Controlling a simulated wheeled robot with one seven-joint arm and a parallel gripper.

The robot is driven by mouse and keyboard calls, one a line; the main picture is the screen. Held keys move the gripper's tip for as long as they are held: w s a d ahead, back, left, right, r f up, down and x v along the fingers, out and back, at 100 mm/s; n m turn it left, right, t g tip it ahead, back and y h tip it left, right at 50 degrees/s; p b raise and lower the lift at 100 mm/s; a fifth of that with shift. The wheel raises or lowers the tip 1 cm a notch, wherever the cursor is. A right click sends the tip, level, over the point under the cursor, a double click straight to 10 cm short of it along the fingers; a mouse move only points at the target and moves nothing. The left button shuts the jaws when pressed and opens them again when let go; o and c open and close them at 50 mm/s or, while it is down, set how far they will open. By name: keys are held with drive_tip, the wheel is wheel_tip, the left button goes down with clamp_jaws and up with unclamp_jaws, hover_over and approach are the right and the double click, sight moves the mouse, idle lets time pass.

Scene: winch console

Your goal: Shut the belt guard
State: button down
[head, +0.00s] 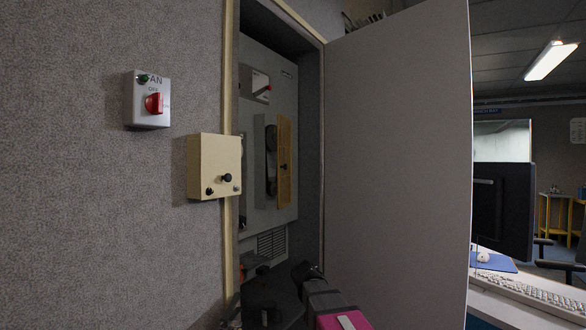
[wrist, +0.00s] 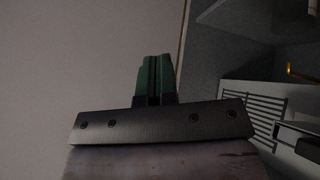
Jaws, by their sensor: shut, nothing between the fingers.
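The belt guard appears to be the tan panel (head: 284,160) with a small black knob, inside the open wall cabinet. The fingertips are hard to make out there.
The large grey cabinet door (head: 400,150) stands open on the right. A cream box with knobs (head: 214,165) juts out at the opening's left edge, and a fan switch box (head: 148,100) is on the wall. A vent grille (head: 272,243) is low inside. A desk with a keyboard (head: 530,292) is at far right.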

drive_tip(key=s+d+f+m+g+y, duration=0.1)
drive_tip(key=s+d+f+g+y, duration=0.15)
drive_tip(key=s+f, duration=0.5)
drive_tip(key=s+d+f+m+g+y, duration=0.1)
drive_tip(key=s+d+f+g+y, duration=0.2)
drive_tip(key=f, duration=0.8)
drive_tip(key=w+a+r+m+t+y, duration=0.1)
drive_tip(key=w+r+m+y, duration=0.45)
drive_tip(key=r, duration=0.85)
drive_tip(key=w+a+r+m+t+y, duration=0.25)
drive_tip(key=w+r+m, duration=0.45)
drive_tip(key=w+r, duration=0.5)
wheel_tip(320, 180, up, 39)
drive_tip(key=d+m+y, duration=0.3)
drive_tip(key=m+y, duration=0.3)
drive_tip(key=y, duration=0.2)
drive_tip(key=x, duration=1.4)
drive_tip(key=shift+s+f, duration=0.15)
drive_tip(key=shift+f, duration=0.05)
drive_tip(key=shift+a, duration=0.15)
